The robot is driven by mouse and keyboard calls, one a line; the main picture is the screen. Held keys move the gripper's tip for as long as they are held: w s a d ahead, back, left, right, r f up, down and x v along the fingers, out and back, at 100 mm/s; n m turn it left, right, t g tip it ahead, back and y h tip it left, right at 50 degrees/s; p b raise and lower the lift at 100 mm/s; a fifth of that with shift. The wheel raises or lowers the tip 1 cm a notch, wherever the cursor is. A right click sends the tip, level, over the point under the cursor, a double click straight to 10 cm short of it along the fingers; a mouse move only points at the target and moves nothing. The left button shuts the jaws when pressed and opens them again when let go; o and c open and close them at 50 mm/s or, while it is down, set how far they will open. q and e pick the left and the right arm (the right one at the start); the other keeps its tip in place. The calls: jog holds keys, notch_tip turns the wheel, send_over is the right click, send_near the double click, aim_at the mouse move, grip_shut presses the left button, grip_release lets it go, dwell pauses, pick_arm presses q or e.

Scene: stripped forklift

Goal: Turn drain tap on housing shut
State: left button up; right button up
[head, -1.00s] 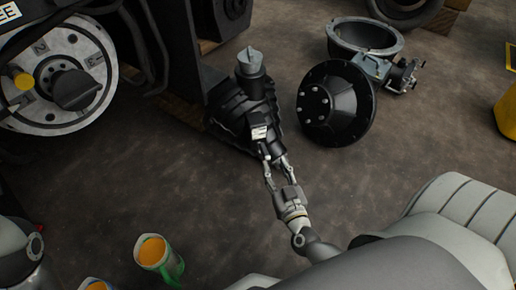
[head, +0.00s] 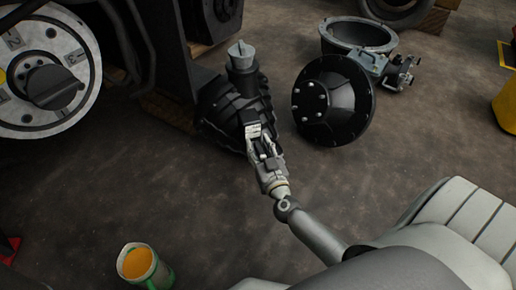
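A black ribbed housing (head: 217,105) with a grey capped top (head: 241,57) stands on the floor near the picture's middle. A small pale block (head: 253,130) shows low on its front. My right gripper (head: 262,148) is right at this block, with its two fingers either side of a dark part. I cannot tell whether they touch or press on it. A grey bowl-shaped housing (head: 335,45) lies behind to the right, with a valve-like fitting (head: 398,74) on its side. I cannot tell which part is the drain tap. My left gripper is not in view.
A black domed cover with bolts (head: 345,105) lies just right of the ribbed housing. The forklift body with a pale wheel hub (head: 75,55) stands at the left. A green container with orange contents (head: 155,274) stands at bottom left. The floor between is clear.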

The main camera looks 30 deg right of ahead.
jog(key=shift+w+d, duration=0.15)
jog(key=shift+w, duration=0.3)
jog(key=shift+c, duration=0.4)
grip_shut()
